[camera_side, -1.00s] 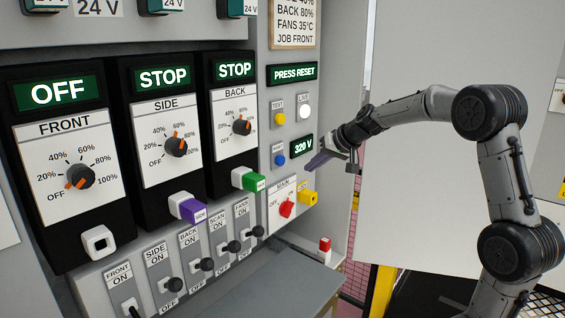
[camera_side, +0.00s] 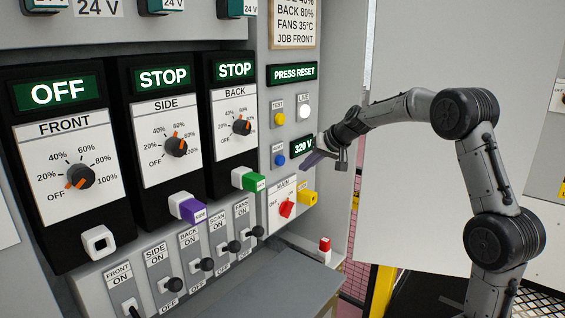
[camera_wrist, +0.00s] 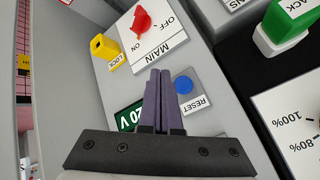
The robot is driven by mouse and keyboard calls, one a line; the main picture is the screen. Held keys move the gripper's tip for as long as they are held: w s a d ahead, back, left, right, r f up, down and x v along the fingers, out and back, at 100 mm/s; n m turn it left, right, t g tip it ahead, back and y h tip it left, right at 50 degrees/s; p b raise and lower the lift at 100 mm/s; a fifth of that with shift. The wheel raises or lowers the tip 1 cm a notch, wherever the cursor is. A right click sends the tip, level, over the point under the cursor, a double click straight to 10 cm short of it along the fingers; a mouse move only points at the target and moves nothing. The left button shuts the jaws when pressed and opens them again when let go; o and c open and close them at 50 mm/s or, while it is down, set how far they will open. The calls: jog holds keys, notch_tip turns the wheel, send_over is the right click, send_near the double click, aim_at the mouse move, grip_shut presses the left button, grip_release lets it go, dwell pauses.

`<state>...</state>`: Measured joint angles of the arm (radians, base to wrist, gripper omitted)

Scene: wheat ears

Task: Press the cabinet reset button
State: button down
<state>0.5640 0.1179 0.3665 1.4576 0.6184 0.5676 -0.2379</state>
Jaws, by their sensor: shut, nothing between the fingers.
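The blue reset button (camera_side: 280,160) sits on the right-hand panel of the grey cabinet, left of the 320 V display. In the wrist view the blue button (camera_wrist: 183,85) is beside its RESET label, just right of my fingertips. My gripper (camera_side: 305,168) has purple fingers, shut together and empty. In the wrist view my gripper (camera_wrist: 160,72) points at the panel between the button and the MAIN plate. The button face is uncovered; I cannot tell the exact gap between fingertips and panel.
The red MAIN switch (camera_side: 287,209) and yellow lock (camera_side: 308,197) sit below the button. The yellow TEST button (camera_side: 280,119) and white lit LIVE lamp (camera_side: 305,111) are above. A green plug (camera_side: 247,180) is at the left. Space right of the panel is open.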

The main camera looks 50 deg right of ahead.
aim_at(283, 164)
jog(key=shift+w, duration=2.4)
jog(key=shift+w, duration=0.15)
jog(key=shift+w, duration=0.25)
jog(key=shift+w, duration=0.55)
dwell(0.9)
jog(key=shift+s, duration=1)
jog(key=shift+s, duration=0.1)
jog(key=s, duration=0.4)
jog(key=shift+s, duration=0.4)
